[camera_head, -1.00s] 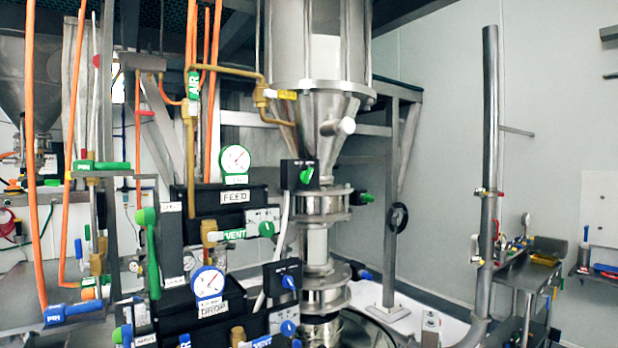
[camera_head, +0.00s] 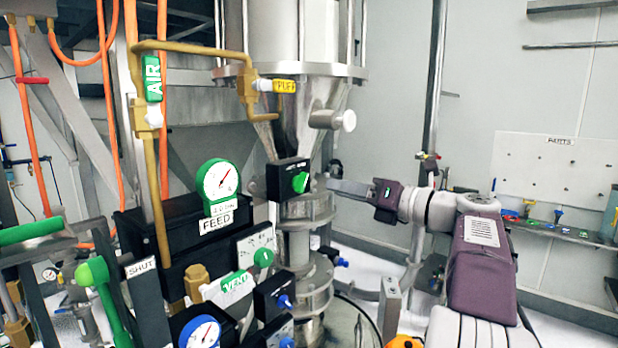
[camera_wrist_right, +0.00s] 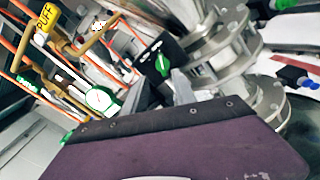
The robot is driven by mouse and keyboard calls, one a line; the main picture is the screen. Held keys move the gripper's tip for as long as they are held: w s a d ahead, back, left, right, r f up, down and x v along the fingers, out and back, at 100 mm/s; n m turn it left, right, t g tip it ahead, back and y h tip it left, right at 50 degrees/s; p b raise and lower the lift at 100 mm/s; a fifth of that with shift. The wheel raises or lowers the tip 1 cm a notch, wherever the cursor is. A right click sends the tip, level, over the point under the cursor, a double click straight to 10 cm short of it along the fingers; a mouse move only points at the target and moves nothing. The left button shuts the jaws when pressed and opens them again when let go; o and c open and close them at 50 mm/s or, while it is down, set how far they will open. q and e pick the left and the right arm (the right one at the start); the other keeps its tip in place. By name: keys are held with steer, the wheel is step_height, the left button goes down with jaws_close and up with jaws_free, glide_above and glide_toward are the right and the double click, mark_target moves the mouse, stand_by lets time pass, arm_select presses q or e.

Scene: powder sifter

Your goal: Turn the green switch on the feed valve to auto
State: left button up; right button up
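The green switch (camera_head: 300,182) sits on the face of a small black box (camera_head: 278,180) beside the steel feed column. The white FEED label (camera_head: 217,223) and a green-rimmed gauge (camera_head: 220,182) are to its left. The switch also shows in the right wrist view (camera_wrist_right: 163,65), just past my fingers. The lettering on the box is too small to read. My right gripper (camera_head: 333,185) reaches in from the right, its tips close to the switch, with a small gap. In the wrist view its grey fingers (camera_wrist_right: 160,92) look apart, with nothing between them. My left gripper is not in view.
The steel hopper (camera_head: 305,115) and its pipe flanges (camera_head: 306,210) stand right behind the box. A VENT panel with a green knob (camera_head: 263,257) and a lower black box with a blue knob (camera_head: 283,301) are below. Brass pipes (camera_head: 160,190) are at left.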

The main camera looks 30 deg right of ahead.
mark_target(306, 181)
steer(key=p+x, duration=0.3)
steer(key=x, duration=0.5)
steer(key=shift+w+p, duration=0.2)
steer(key=shift+p, duration=0.15)
steer(key=shift+w+a+f, duration=0.1)
steer(key=shift+w+f, duration=0.05)
steer(key=shift+w, duration=0.15)
steer(key=shift+s, duration=0.2)
jaws_close()
